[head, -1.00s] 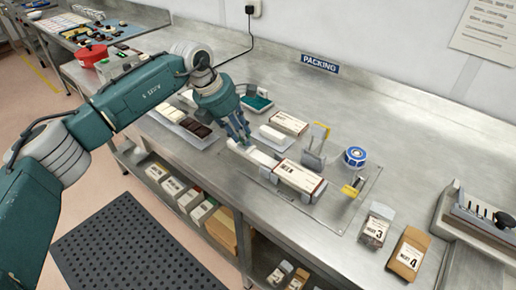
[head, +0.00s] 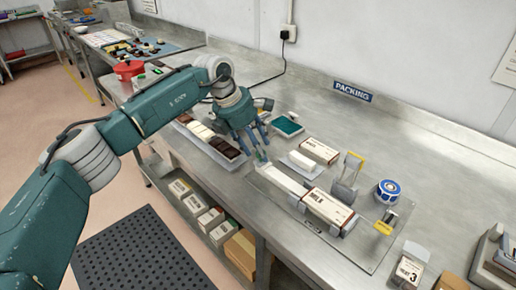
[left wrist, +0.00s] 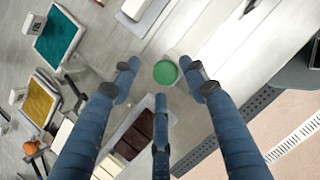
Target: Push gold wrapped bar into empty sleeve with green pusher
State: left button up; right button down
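My left gripper (head: 262,150) is over the near left end of a pale channel (head: 283,180). In the left wrist view its three fingers (left wrist: 160,84) are spread. A round green disc (left wrist: 165,72), which looks like the top of the green pusher, lies between and beyond the fingertips, with gaps around it. In the head view the fingers mostly hide the pusher. A white sleeve with a dark-lettered label (head: 327,212) lies in line with the channel, at its right end. I cannot make out a gold wrapped bar. My right gripper is not in view.
A tray of dark and white bars (head: 228,150) lies left of the channel. Behind stand a teal tray (head: 287,125), a white box (head: 318,150), a yellow-topped clamp (head: 347,177) and a blue-and-white roll (head: 388,191). Labelled boxes (head: 407,270) stand at the front right.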

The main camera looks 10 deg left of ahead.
pick_arm(q)
jog(key=v, duration=1.2)
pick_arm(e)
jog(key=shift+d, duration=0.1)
pick_arm(q)
jog(key=shift+w, duration=0.1)
